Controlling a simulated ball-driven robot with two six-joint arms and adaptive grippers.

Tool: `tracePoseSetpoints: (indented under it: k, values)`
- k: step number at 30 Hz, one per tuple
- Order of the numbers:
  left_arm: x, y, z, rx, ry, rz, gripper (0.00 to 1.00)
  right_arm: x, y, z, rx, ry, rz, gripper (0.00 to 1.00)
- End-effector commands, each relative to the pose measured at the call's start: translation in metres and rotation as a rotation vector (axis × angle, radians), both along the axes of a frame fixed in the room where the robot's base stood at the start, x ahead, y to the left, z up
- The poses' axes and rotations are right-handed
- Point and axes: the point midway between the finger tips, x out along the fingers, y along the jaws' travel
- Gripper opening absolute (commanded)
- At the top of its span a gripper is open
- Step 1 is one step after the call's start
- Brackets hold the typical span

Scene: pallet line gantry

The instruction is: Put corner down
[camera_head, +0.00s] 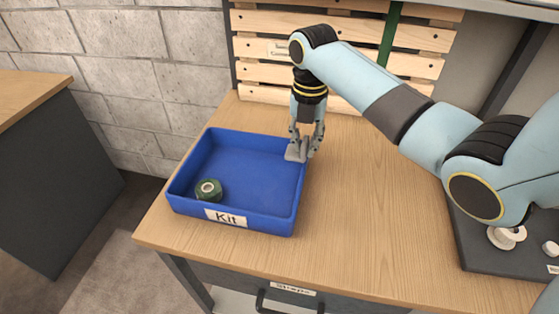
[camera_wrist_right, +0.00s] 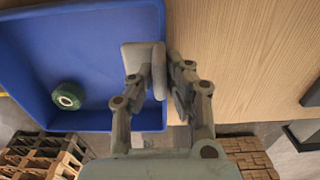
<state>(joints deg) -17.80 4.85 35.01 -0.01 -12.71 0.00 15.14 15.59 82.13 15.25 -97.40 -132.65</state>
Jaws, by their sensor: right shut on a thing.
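The corner (camera_head: 294,152) is a grey angled piece at the right rim of the blue tray labelled Kit (camera_head: 237,166). My right gripper (camera_head: 306,150) is shut on the corner, pointing down. In the right wrist view the corner (camera_wrist_right: 143,62) sits between the fingertips (camera_wrist_right: 162,72), over the tray's edge. I cannot tell whether the corner touches the tray. A green roll or nut-like piece with a pale centre (camera_head: 208,190) lies in the tray's front left; it also shows in the right wrist view (camera_wrist_right: 67,96). My left gripper is out of view.
The wooden table (camera_head: 365,215) is clear to the right of the tray. A slatted wooden panel (camera_head: 262,70) stands behind it. A dark mat (camera_head: 478,245) with white round parts (camera_head: 505,237) lies at the right. A drawer handle (camera_head: 290,300) is at the front.

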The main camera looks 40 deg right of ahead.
Motion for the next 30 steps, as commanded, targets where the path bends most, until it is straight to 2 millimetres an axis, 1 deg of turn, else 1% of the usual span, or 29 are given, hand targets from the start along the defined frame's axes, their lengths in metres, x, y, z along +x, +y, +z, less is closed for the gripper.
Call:
tracePoseSetpoints:
  k: [1, 3, 8, 10, 12, 15, 18, 29, 30]
  values:
    - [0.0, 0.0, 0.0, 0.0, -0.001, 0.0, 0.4, 0.009, 0.01, -0.007, 0.004, 0.0, -0.001, 0.0]
    - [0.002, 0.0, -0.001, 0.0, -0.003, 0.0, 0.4, 0.018, 0.02, -0.015, 0.004, 0.0, 0.001, 0.0]
    - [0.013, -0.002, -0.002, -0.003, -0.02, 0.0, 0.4, 0.03, 0.031, -0.026, 0.0, 0.0, 0.0, 0.0]
    - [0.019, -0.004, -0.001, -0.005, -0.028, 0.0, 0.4, 0.031, 0.032, -0.03, -0.001, 0.001, 0.0, 0.0]
    - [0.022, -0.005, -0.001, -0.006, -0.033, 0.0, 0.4, 0.031, 0.033, -0.039, -0.001, 0.003, 0.0, 0.0]
    - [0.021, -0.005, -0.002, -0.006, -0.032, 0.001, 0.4, 0.03, 0.032, -0.056, -0.001, 0.002, -0.001, 0.0]
    - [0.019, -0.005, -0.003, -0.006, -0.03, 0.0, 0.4, 0.031, 0.032, -0.066, -0.001, 0.0, -0.001, 0.0]
    - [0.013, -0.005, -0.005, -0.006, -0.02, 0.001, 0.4, 0.031, 0.032, -0.07, -0.001, -0.001, -0.001, 0.0]
    - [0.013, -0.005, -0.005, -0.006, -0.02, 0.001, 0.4, 0.031, 0.032, -0.07, -0.001, -0.001, -0.001, 0.16]
